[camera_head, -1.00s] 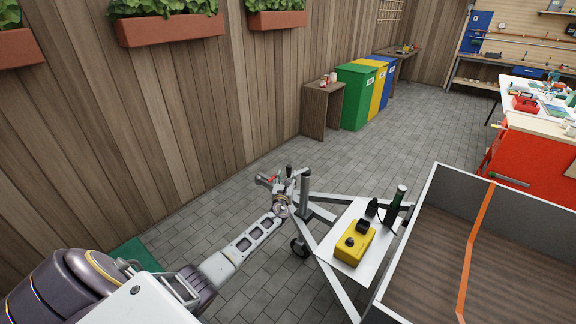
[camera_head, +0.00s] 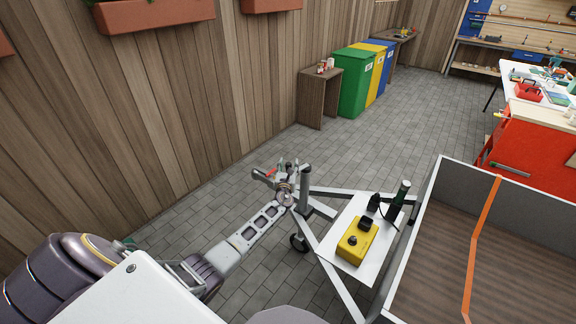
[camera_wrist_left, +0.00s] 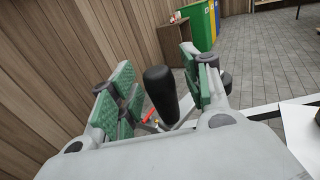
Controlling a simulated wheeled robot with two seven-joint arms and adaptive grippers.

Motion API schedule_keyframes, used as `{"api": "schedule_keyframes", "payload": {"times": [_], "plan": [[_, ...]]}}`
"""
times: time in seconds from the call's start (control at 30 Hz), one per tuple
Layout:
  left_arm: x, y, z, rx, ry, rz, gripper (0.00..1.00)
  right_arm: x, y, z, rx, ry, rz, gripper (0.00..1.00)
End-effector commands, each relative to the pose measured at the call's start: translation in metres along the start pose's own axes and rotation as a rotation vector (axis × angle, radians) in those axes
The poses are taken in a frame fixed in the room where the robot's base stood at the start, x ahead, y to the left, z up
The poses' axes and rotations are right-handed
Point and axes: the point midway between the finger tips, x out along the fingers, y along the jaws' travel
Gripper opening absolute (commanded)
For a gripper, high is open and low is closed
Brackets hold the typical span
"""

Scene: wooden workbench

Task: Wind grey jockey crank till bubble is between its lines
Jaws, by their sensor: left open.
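The grey jockey post (camera_head: 304,190) stands upright at the nose of the trailer frame, with a small wheel (camera_head: 299,242) below. My left gripper (camera_head: 284,176) is at the top of the post, on its left side. In the left wrist view, a black handle grip (camera_wrist_left: 161,92), seemingly the crank's, stands between the green-padded fingers of my open left gripper (camera_wrist_left: 158,95). I see a gap to the right finger; contact on the left is unclear. The crank's arm is mostly hidden. I can make out no bubble or lines. My right gripper is out of view.
A white plate (camera_head: 338,258) on the frame carries a yellow box (camera_head: 356,240) and a dark green bottle-like item (camera_head: 399,196). The grey trailer bed (camera_head: 500,250) is at right. A wooden wall (camera_head: 190,100) runs along the left. Paved floor (camera_head: 380,140) is clear behind.

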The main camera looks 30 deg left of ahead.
Motion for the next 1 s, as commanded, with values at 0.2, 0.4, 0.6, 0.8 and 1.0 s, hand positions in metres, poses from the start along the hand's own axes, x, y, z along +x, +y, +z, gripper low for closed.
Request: {"api": "schedule_keyframes", "payload": {"times": [0.2,0.4,0.6,0.8,1.0], "plan": [[0.0000,0.0000,-0.0001,0.000,0.000,0.000,0.45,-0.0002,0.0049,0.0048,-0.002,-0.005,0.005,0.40],[0.0001,0.0001,-0.0001,0.000,0.000,0.000,0.19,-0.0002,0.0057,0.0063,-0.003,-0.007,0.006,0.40],[0.0001,0.0001,0.0000,0.000,0.000,0.000,0.00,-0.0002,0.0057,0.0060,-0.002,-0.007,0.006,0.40],[0.0001,0.0000,0.0001,0.000,0.000,0.001,0.00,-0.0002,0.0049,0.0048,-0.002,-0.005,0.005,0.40],[0.0003,-0.0003,0.0002,-0.002,-0.001,0.016,0.00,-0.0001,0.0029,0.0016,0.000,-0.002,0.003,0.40]]}}
